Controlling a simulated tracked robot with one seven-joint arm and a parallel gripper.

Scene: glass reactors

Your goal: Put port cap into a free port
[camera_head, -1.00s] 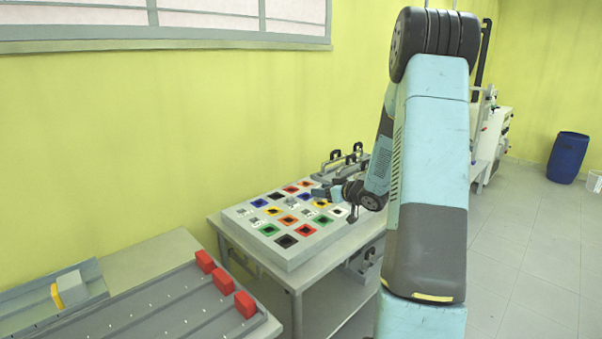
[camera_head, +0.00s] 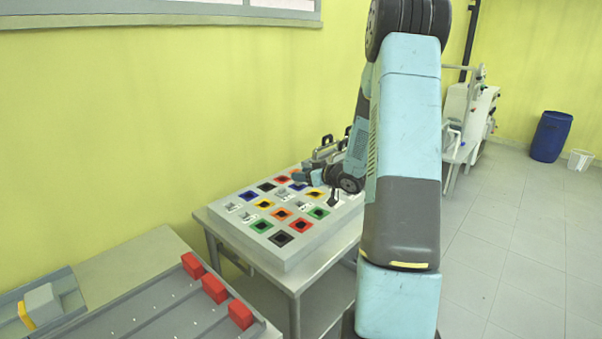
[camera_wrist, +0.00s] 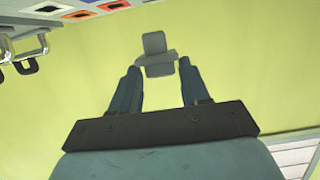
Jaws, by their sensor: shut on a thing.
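A grey port cap (camera_wrist: 155,42) shows in the wrist view, a flat block with a wider crosspiece. My gripper (camera_wrist: 158,66) is shut on it, with the blue-grey fingertips at its two sides. In the head view my gripper (camera_head: 300,177) is low near the far side of the port board (camera_head: 270,255); the cap cannot be made out there. The board is a thick grey slab with rows of coloured square ports, among them a black port (camera_head: 281,239) and a red port (camera_head: 300,225) with dark centres. A few pale squares seem to hold grey pieces. My forearm hides the board's right side.
The board rests on a grey metal table (camera_head: 297,290) by the yellow wall. Dark handles (camera_head: 327,142) stand behind it. A rack with red blocks (camera_head: 214,289) is at lower left. A blue barrel (camera_head: 551,136) stands far right on open floor.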

